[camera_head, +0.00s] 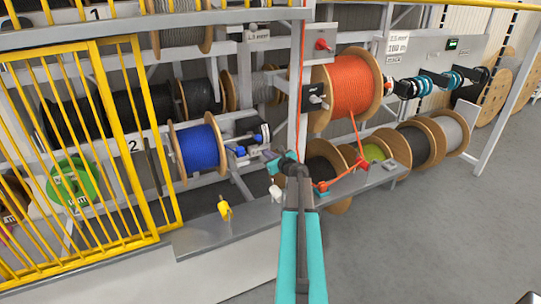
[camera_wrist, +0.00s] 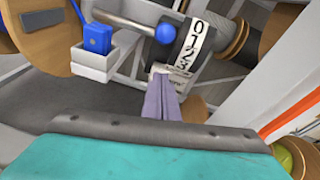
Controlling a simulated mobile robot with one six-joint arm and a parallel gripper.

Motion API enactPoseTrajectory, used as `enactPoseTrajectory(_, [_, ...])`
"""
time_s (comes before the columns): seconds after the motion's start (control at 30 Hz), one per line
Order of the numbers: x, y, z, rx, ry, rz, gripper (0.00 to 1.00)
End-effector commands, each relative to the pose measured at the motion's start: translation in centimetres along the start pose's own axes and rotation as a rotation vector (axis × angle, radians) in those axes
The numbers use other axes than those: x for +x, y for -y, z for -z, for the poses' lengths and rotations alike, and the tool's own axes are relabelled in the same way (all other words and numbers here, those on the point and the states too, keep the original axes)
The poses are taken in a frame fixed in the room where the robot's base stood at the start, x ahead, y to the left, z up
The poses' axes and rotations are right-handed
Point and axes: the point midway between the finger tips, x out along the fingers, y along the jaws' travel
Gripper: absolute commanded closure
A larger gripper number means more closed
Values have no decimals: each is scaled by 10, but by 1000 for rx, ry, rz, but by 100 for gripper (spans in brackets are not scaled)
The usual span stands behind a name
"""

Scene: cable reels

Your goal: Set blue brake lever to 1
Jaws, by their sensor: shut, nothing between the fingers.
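The blue brake lever's round knob (camera_wrist: 166,32) shows in the wrist view, at the end of a pale rod. Beside it is a dark drum with a white number scale (camera_wrist: 194,44) reading 0, 1, 2, 3. The knob lies left of the digits; I cannot tell which number it is set to. My gripper (camera_wrist: 163,100) is shut and empty, below the knob and apart from it, its tips near the scale's lower end. In the head view my gripper (camera_head: 270,155) is right of the blue cable reel (camera_head: 199,147), close to its brake unit; the lever is too small to read there.
A blue part (camera_wrist: 97,38) sits in a white holder left of the knob. In the head view, an orange reel (camera_head: 352,87) and a red lever (camera_head: 322,44) are at upper right. A yellow fence (camera_head: 95,150) stands left. Grey floor (camera_head: 440,230) is open at right.

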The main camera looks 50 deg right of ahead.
Motion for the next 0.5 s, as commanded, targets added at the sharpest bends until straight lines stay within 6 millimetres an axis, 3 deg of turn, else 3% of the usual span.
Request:
enactPoseTrajectory(0.03, [0, 1, -12, -1, 2, 0, 100])
enactPoseTrajectory(0.2, [4, 1, -27, -2, 2, 0, 100])
enactPoseTrajectory(0.5, [7, 1, -38, 0, 1, 0, 100])
